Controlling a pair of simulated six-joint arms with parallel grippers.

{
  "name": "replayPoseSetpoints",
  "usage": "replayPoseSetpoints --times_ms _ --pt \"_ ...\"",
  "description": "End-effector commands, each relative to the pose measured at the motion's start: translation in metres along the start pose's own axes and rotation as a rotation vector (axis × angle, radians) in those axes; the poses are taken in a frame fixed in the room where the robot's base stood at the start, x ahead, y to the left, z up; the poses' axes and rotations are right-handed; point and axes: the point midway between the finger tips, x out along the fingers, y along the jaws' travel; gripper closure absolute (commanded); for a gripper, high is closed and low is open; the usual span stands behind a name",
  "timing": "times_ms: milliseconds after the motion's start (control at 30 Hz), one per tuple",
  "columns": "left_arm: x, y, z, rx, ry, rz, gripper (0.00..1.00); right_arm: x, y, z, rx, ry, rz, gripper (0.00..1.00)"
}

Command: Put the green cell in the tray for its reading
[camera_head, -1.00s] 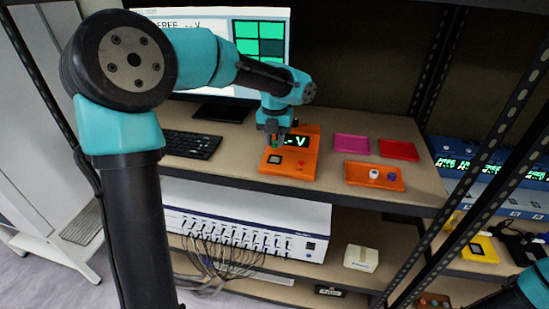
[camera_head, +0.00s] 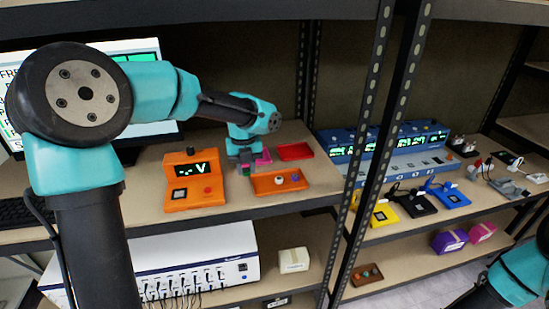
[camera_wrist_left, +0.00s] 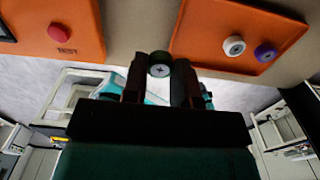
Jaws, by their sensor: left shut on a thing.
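My left gripper (camera_head: 246,166) is shut on the green cell. In the left wrist view the cell (camera_wrist_left: 159,65) shows as a dark green round end with a cross mark, between the dark fingers. The gripper is over the shelf between the orange tester and the orange tray (camera_head: 262,191). The orange tray holds a white cell (camera_head: 279,180) and a purple cell (camera_head: 295,178). A magenta tray (camera_head: 264,158) is partly hidden behind the gripper. A red tray (camera_head: 295,152) lies right of it, looking empty. My right gripper is out of view.
The orange tester (camera_head: 193,180) has a dark square pad, a red button and a display reading dashes and V. A black keyboard (camera_head: 18,212) is at left. A metal rack post (camera_head: 365,150) stands right of the trays.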

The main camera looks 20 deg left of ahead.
Motion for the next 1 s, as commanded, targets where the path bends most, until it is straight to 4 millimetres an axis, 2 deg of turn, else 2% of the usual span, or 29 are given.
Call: replayPoseSetpoints --times_ms 333,467,567,1000 --pt "0.0 0.0 0.0 -0.005 0.0 -0.001 0.87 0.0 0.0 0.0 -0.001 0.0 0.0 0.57" --pt "0.001 -0.001 0.007 -0.005 -0.001 -0.001 0.87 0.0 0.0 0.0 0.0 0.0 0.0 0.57" --pt "0.002 -0.002 0.021 -0.007 -0.001 -0.001 0.87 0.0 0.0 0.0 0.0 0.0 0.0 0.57" --pt "0.011 -0.007 0.108 -0.007 0.0 -0.001 0.87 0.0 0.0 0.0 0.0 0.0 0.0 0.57"
